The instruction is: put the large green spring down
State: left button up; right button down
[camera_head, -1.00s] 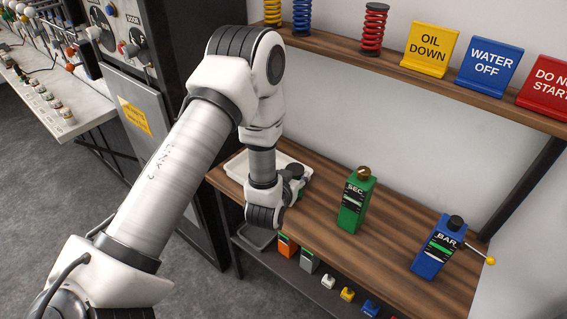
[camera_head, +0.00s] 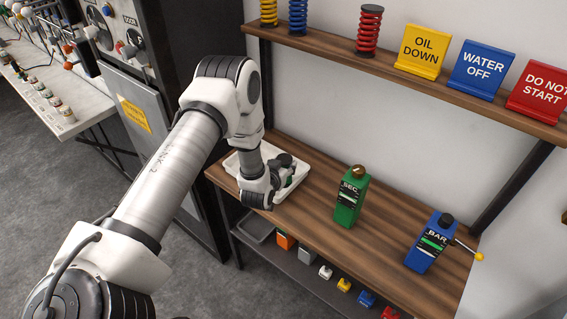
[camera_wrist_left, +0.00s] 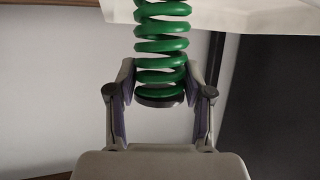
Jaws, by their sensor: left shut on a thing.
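The large green spring (camera_wrist_left: 162,46) shows in the left wrist view, gripped near its dark end cap, with its coils reaching up the picture. My left gripper (camera_wrist_left: 160,88) is shut on it, one finger on each side. In the head view my left gripper (camera_head: 283,168) is over the white tray (camera_head: 234,163) at the left end of the wooden shelf. The wrist and fingers mostly hide the spring there. I cannot tell whether the spring touches the tray. The tray's pale wall (camera_wrist_left: 215,14) appears behind the spring in the wrist view. My right gripper is out of view.
A green SEC bottle (camera_head: 350,200) and a blue BAR bottle (camera_head: 430,245) stand on the wooden shelf (camera_head: 385,225), with bare wood around them. The upper shelf holds a red spring (camera_head: 369,30), other springs and signs. A dark cabinet stands left of the shelving.

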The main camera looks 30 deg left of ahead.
pick_arm(q)
jog(key=shift+f, duration=0.1)
jog(key=o, duration=1.4)
jog(key=shift+r, duration=0.3)
jog(key=b+v, duration=0.3)
jog(key=v, duration=0.9)
jog(key=s+d+f+m+g+h, duration=0.1)
jog(key=s+d+f+g+h, duration=0.2)
jog(key=s+d+f+g, duration=0.55)
jog(key=s+f+g, duration=0.1)
jog(key=s, duration=0.4)
jog(key=s+d+f+m+g, duration=0.1)
jog(key=s+f+g, duration=0.1)
jog(key=s+f, duration=0.2)
jog(key=s+d+f+g, duration=0.1)
jog(key=s+f+g, duration=0.1)
jog(key=s, duration=0.7)
jog(key=shift+d+f, duration=0.4)
jog(key=shift+f, duration=0.45)
